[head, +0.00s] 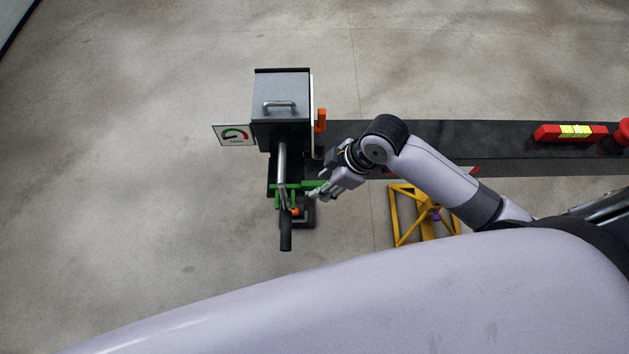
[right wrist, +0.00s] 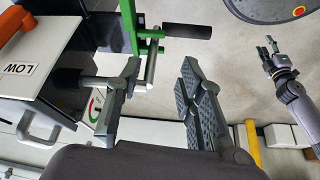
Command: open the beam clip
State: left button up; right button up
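The green bracket (head: 284,188) that seems to be the beam clip sits at the front end of the dark beam (head: 440,140), below the grey box. A metal lever with a black grip (head: 286,234) shows there. In the right wrist view the green bracket (right wrist: 134,30) is upright, with a black grip (right wrist: 187,31) beside it. My right gripper (head: 322,193) is just right of the bracket; in its wrist view its fingers (right wrist: 160,100) are apart with nothing seen between them. My left gripper (right wrist: 270,48) shows at the right of that view, fingers spread and empty.
A grey box with a handle (head: 281,85) stands above the bracket, with a gauge sign (head: 234,135) and an orange lever (head: 320,120). A red and yellow level (head: 575,132) lies on the beam. A yellow stand (head: 408,215) is below it. The floor at left is clear.

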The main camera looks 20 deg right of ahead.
jog(key=w+d+r+n+g, duration=0.1)
jog(key=w+d+n, duration=0.1)
jog(key=w+d, duration=0.35)
send_near(315, 183)
jog(key=x, duration=1)
jog(key=shift+f, duration=0.1)
jog(key=shift+c, duration=0.4)
grip_shut()
